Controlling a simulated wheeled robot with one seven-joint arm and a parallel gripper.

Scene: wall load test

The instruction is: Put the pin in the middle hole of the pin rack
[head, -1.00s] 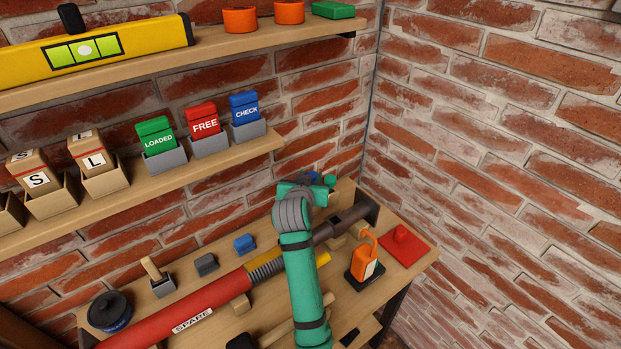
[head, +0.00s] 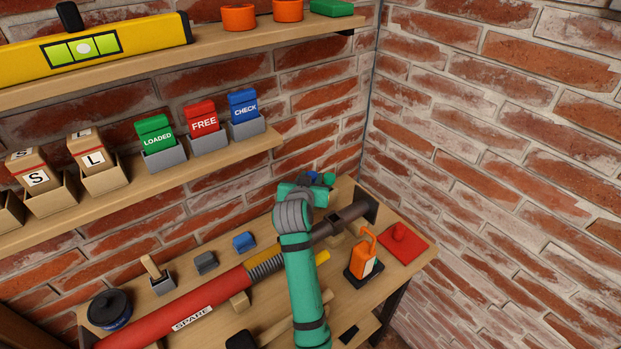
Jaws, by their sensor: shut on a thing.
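My arm (head: 302,270) reaches away over the bench, and its grey and green wrist (head: 293,212) is near the bench's far right part, by the brick wall. My gripper's fingers are hidden behind the wrist, so I cannot see what they hold. I cannot make out the pin or the pin rack; the arm covers part of the bench. Small blue and green parts (head: 328,179) show just beyond the wrist, too small to tell apart.
A red cylinder (head: 205,309) marked SPARE lies along the bench, its grey rod extending past my arm. An orange tool (head: 363,259) and red pad (head: 416,253) stand right. Small blocks (head: 205,263) stand left. A shelf with card holders (head: 165,158) hangs above.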

